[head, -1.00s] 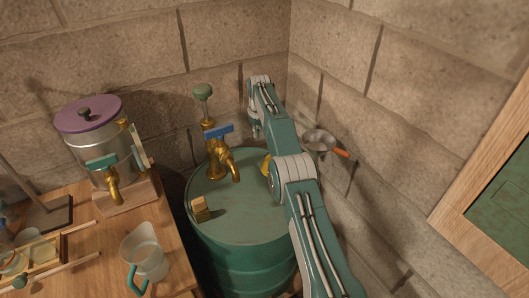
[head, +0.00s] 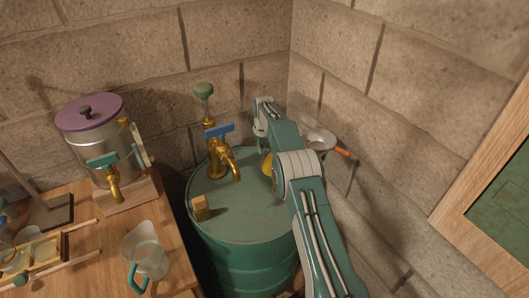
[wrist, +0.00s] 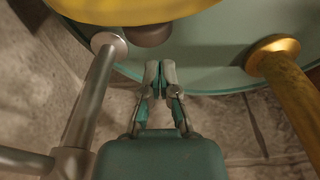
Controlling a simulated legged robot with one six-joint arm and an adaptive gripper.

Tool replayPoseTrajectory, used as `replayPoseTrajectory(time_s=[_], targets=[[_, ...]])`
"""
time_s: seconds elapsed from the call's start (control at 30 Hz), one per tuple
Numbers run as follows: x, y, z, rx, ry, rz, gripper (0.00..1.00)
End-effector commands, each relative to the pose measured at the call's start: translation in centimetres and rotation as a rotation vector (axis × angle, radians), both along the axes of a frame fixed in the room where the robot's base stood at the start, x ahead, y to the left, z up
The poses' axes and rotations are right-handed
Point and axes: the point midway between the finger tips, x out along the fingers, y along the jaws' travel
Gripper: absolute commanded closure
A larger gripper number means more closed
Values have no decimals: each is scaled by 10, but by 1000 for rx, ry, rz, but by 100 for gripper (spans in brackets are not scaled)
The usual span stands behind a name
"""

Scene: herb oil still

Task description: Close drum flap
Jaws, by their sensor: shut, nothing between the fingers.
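The teal drum (head: 245,225) stands in the corner, its round top facing up. A yellow piece (head: 266,162), which may be the flap, shows on the drum's top beside my arm, partly covered by it. In the wrist view a yellow disc (wrist: 140,8) lies at the top edge over the drum's teal top (wrist: 205,65), with a dark brown knob (wrist: 147,35) at its near rim. My gripper (wrist: 160,70) is shut and empty, its tips over the drum's edge, just short of the knob. The fingers are hard to make out in the head view.
A brass tap with a blue handle (head: 219,131) rises from the drum's top. A small brass block (head: 200,207) stands near its left rim. A steel pipe (wrist: 92,95) and a brass pipe (wrist: 295,105) flank my gripper.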

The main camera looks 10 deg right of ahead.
Motion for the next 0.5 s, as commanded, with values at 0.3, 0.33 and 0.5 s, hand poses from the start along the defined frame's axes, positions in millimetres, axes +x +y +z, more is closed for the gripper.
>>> replayPoseTrajectory(time_s=[0.3, 0.33, 0.5], targets=[[-17, -4, 5, -2, -1, -1, 100], [-18, -4, 5, -1, 1, -1, 100], [-23, -6, 6, -1, 0, -1, 100]])
